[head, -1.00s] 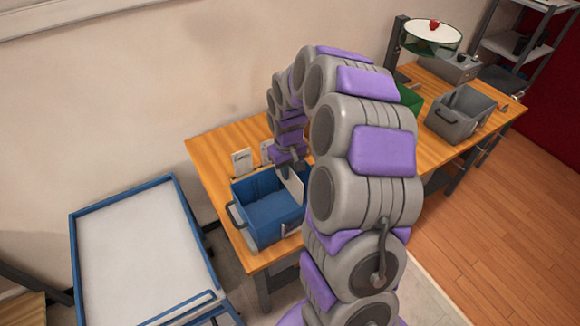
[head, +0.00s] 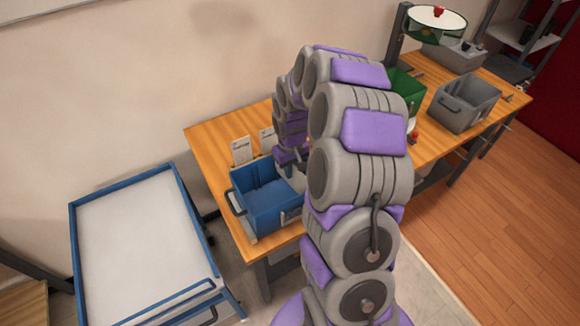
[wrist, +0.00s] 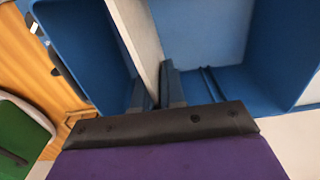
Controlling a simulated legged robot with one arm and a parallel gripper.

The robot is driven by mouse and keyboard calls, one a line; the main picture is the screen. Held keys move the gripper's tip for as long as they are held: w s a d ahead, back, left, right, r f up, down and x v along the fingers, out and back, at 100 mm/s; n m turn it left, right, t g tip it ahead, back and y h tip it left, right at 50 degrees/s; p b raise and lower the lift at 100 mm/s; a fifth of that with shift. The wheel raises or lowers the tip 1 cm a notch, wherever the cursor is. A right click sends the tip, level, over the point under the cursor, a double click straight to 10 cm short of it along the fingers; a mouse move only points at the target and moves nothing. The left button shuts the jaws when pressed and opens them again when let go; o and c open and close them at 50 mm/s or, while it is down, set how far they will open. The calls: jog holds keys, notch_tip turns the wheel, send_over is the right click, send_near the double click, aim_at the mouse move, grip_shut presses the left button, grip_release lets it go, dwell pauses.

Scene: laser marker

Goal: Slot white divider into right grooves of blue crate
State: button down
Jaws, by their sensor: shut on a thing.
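The blue crate (head: 262,210) stands on the near left end of the wooden table, and its blue walls (wrist: 85,45) fill much of the wrist view. My gripper (wrist: 153,92) is shut on the white divider (wrist: 137,35), with one dark finger on each side of it. The divider stands on edge over or within the crate, with blue on both sides of it. A pair of ribs on the crate runs just right of the fingers in the wrist view. Whether the divider's edges sit in grooves is hidden. In the head view my arm covers the crate's right part.
A green crate (head: 402,88) and a grey crate (head: 466,103) stand farther right on the table (head: 215,140). Small white cards (head: 241,151) stand behind the blue crate. A blue-framed white-topped cart (head: 140,235) is at the left.

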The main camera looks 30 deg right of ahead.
aim_at(291, 185)
jog(key=shift+f+b, duration=0.45)
jog(key=shift+f, duration=2.2)
jog(key=c, duration=1.1)
grip_release()
jog(key=shift+d, duration=0.2)
jog(key=shift+c, duration=0.2)
jog(key=shift+a, duration=0.15)
jog(key=shift+r, duration=0.45)
jog(key=shift+r+p, duration=1.6)
jog(key=shift+r, duration=2.4)
